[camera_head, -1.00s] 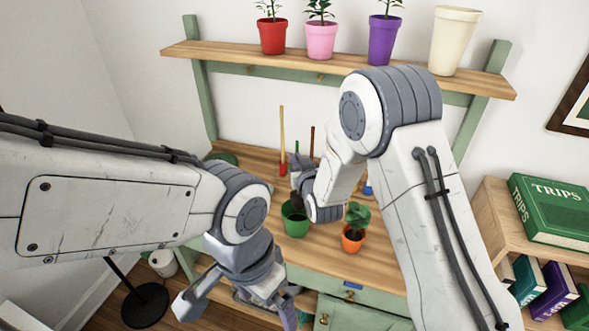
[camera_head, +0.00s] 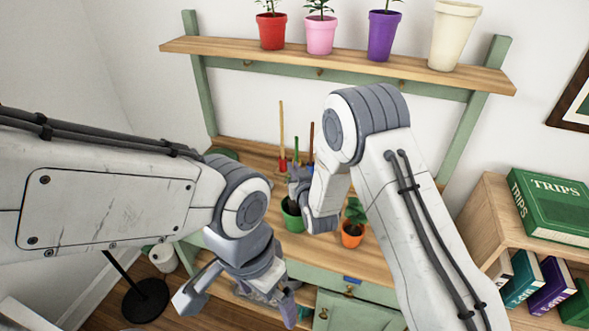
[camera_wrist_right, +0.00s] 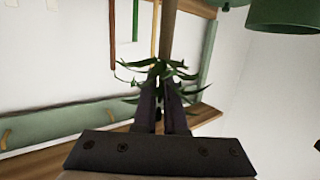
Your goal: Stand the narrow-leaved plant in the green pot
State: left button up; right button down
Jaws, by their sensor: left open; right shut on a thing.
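The green pot (camera_head: 292,218) stands on the bench in the head view. My right gripper (camera_head: 298,180) is just above it, shut on a plant whose narrow green leaves (camera_wrist_right: 160,72) show around the fingers in the right wrist view. In the head view the plant is mostly hidden by my gripper. Its dark lower part appears at the pot's mouth, but I cannot tell how deep it sits or whether it touches the pot. My left gripper (camera_head: 290,305) is open and empty, low in front of the bench.
An orange pot with a broad-leaved plant (camera_head: 352,235) stands close right of the green pot. Upright tools (camera_head: 282,135) stand behind. The upper shelf (camera_head: 340,62) holds red, pink, purple and cream pots. A dark green object (camera_head: 222,155) is at the bench's left.

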jog(key=shift+f, duration=0.25)
jog(key=c, duration=1)
grip_release()
jog(key=shift+r, duration=0.1)
